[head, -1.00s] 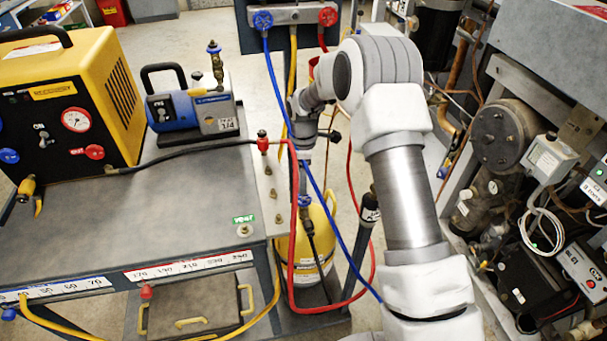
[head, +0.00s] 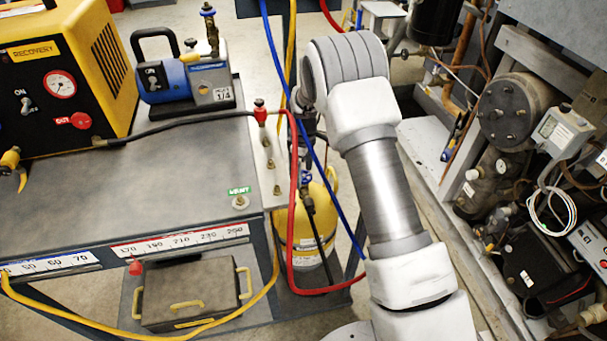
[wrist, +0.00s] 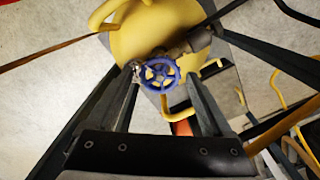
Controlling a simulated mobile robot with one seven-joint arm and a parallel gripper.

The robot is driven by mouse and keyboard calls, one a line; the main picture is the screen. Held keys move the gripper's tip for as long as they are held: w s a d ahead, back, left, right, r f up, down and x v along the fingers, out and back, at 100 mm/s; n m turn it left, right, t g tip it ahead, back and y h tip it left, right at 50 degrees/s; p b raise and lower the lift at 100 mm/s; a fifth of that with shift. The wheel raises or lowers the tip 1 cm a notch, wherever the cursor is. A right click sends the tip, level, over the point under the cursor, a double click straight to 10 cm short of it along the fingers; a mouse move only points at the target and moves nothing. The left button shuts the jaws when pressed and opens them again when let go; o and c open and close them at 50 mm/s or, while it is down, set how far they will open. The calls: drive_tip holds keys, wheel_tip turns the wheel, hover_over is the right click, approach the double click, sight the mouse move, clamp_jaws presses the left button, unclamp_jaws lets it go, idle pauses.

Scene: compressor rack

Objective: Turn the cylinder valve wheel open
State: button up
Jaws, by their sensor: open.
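The blue valve wheel (wrist: 160,73) shows in the wrist view, with open spokes, in front of the top of the yellow cylinder (wrist: 150,32). My gripper (wrist: 163,80) is open, with dark fingers on the left and right of the wheel in the wrist view. I cannot tell whether the fingertips touch the wheel or how far it lies beyond them.
Red (head: 293,215) and blue (head: 300,125) hoses hang close to the cylinder and my arm. The grey cart (head: 130,200) with the yellow recovery unit (head: 105,60) and blue pump (head: 185,80) stands left. Compressor machinery (head: 520,115) is close on the right.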

drive_tip(key=m, duration=0.5)
drive_tip(key=shift+p, duration=0.35)
drive_tip(key=m, duration=0.5)
drive_tip(key=shift+p, duration=0.3)
drive_tip(key=shift+m, duration=0.3)
drive_tip(key=c, duration=1)
drive_tip(key=shift+c, duration=0.2)
drive_tip(key=shift+f+n, duration=0.1)
drive_tip(key=shift+n, duration=2.3)
